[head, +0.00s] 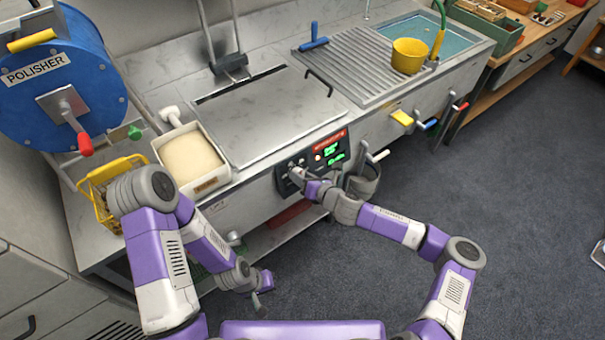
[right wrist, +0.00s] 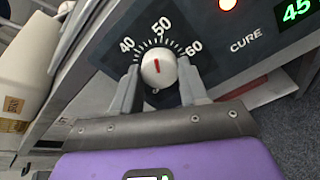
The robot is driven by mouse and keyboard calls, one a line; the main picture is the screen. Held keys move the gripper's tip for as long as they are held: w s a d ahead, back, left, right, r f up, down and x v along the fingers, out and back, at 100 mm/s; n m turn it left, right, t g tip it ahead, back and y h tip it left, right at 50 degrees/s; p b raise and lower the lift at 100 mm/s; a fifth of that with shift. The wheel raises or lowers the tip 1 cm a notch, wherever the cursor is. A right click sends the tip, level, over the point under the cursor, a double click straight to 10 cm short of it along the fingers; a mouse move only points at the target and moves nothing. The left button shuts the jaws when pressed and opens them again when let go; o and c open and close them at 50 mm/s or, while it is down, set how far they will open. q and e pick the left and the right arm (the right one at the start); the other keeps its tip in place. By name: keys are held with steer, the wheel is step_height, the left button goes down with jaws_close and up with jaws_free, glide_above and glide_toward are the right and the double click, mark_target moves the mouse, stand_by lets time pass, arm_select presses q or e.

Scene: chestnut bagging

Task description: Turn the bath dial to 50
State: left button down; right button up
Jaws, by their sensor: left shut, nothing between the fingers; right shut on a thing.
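The bath dial (right wrist: 158,68) is a white round knob with a red pointer line, on a dark panel with a scale marked 40, 50 and 60. The pointer points up, close to 50 and leaning slightly to the 40 side. My right gripper (right wrist: 158,82) has one finger on each side of the knob and is shut on it. In the head view, my right gripper (head: 297,174) is at the left part of the control panel (head: 327,150) and largely hides the dial. My left gripper (head: 261,300) is shut and empty, low in front of the counter.
A green display (right wrist: 297,9) reads 45 beside the word CURE. A lidded bath (head: 270,115) is set in the counter. A cream-filled tray (head: 192,160), yellow basket (head: 104,190) and blue polisher (head: 62,80) stand left.

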steer(key=shift+m+p, duration=0.75)
steer(key=shift+m, duration=0.45)
steer(key=o, duration=1.1)
steer(key=shift+c, duration=0.2)
steer(key=p+v, duration=0.2)
steer(key=v, duration=0.5)
steer(key=shift+s+d, duration=0.2)
steer(key=shift+s, duration=0.05)
